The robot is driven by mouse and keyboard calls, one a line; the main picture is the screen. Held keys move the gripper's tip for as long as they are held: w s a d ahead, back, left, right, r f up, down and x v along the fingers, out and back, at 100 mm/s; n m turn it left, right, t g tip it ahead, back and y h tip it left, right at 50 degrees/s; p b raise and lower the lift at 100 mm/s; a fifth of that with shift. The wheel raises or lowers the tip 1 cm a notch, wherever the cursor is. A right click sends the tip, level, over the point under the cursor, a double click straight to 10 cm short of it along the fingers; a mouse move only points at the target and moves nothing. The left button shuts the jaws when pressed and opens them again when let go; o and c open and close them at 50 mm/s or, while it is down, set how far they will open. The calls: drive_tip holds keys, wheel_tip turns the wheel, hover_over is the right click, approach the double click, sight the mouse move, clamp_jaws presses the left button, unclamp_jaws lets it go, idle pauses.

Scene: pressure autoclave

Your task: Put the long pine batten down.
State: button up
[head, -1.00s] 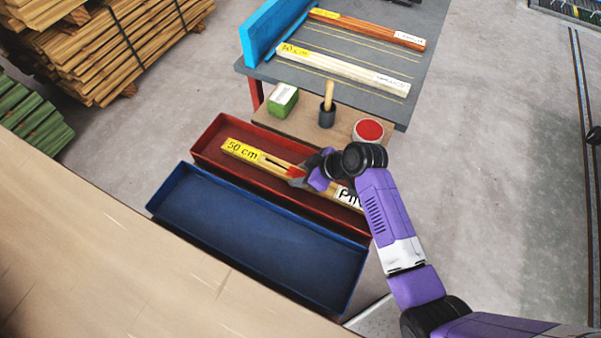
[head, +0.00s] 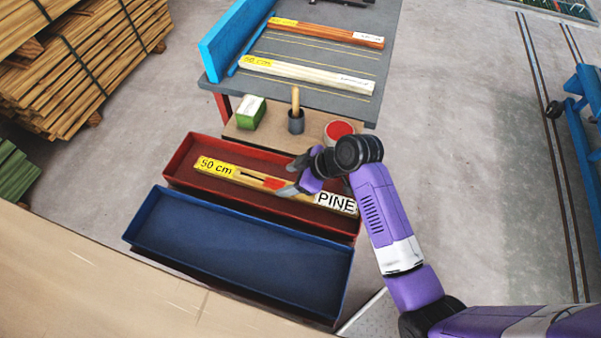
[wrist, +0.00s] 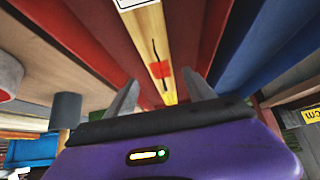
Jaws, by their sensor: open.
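The long pine batten (head: 244,177) lies in the red tray (head: 180,159), with a yellow "50 cm" label at its left end and a white "PINE" label at its right end. A red mark and a dark line show on its middle. My gripper (head: 284,180) is over the right half of the batten, its fingers open. In the wrist view the batten (wrist: 149,38) runs between the two spread fingers (wrist: 161,98), with a gap on both sides. The gripper hides a little of the batten in the head view.
The blue tray (head: 230,246) beside the red one is empty. A grey table (head: 330,45) bears two other labelled battens.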

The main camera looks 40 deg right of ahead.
drive_tip(key=v, duration=0.6)
drive_tip(key=shift+s+a+f, duration=0.2)
drive_tip(key=shift+s+f, duration=0.05)
drive_tip(key=shift+f, duration=0.05)
drive_tip(key=s+a+f+m, duration=0.1)
drive_tip(key=s, duration=0.1)
drive_tip(key=s+a+f+m+t+h, duration=0.1)
drive_tip(key=s, duration=0.1)
drive_tip(key=s+a+f+m+h, duration=0.1)
drive_tip(key=s, duration=0.1)
drive_tip(key=shift+a+f+t, duration=0.15)
drive_tip(key=shift+f+t, duration=0.15)
drive_tip(key=shift+t, duration=0.1)
drive_tip(key=s+m, duration=0.1)
drive_tip(key=s, duration=0.1)
drive_tip(key=s+r+m+t+h, duration=0.1)
drive_tip(key=s, duration=0.2)
drive_tip(key=s+a+h, duration=0.1)
drive_tip(key=s, duration=0.2)
drive_tip(key=shift+r+m+t, duration=0.2)
drive_tip(key=shift+m+t, duration=0.2)
drive_tip(key=s+a+r+m+t, duration=0.1)
drive_tip(key=s+r+t, duration=0.4)
drive_tip(key=s+r, duration=0.8)
wheel_tip(320, 180, up, 4)
drive_tip(key=shift+f, duration=0.2)
drive_tip(key=shift+f, duration=0.1)
